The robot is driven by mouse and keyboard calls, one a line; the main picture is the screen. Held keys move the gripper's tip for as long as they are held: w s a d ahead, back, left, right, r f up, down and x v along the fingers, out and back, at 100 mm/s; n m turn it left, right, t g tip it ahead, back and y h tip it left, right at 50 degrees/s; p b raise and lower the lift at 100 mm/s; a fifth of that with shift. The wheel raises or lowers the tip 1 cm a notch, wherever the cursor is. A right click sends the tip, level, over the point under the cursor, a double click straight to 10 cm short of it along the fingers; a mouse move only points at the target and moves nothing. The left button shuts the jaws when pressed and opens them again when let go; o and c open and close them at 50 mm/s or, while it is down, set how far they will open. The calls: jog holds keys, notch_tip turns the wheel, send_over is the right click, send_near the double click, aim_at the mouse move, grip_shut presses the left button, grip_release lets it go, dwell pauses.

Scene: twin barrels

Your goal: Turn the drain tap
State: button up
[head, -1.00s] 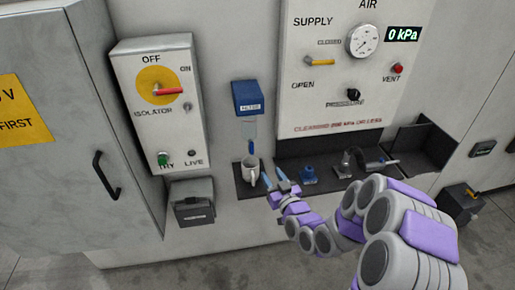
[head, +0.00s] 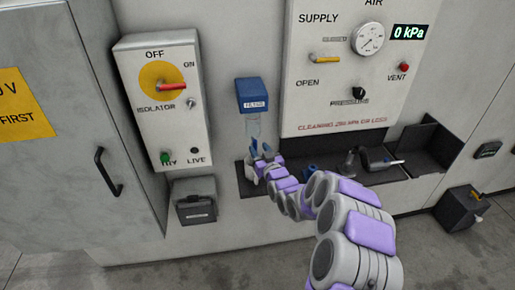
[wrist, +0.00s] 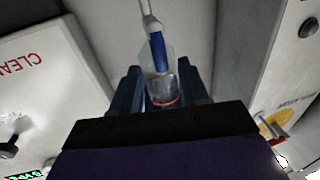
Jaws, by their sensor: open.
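The blue filter unit (head: 251,95) hangs on the wall, with a clear bowl (head: 253,128) under it. In the wrist view, which is upside down, a blue drain tap (wrist: 158,52) extends from the clear bowl (wrist: 160,88). My gripper (head: 262,152) is just below the bowl in the head view, and its fingers hide most of the tap there. In the wrist view my gripper (wrist: 159,68) is open, with one blue finger on each side of the bowl and tap. I cannot tell whether either finger touches them.
The isolator box (head: 160,110) is to the left and the air supply panel (head: 333,80) to the right. A dark fitting with a hose (head: 372,160) lies farther right.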

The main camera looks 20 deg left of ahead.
aim_at(254, 143)
jog(key=shift+x, duration=1.2)
jog(key=shift+c, duration=0.2)
grip_shut()
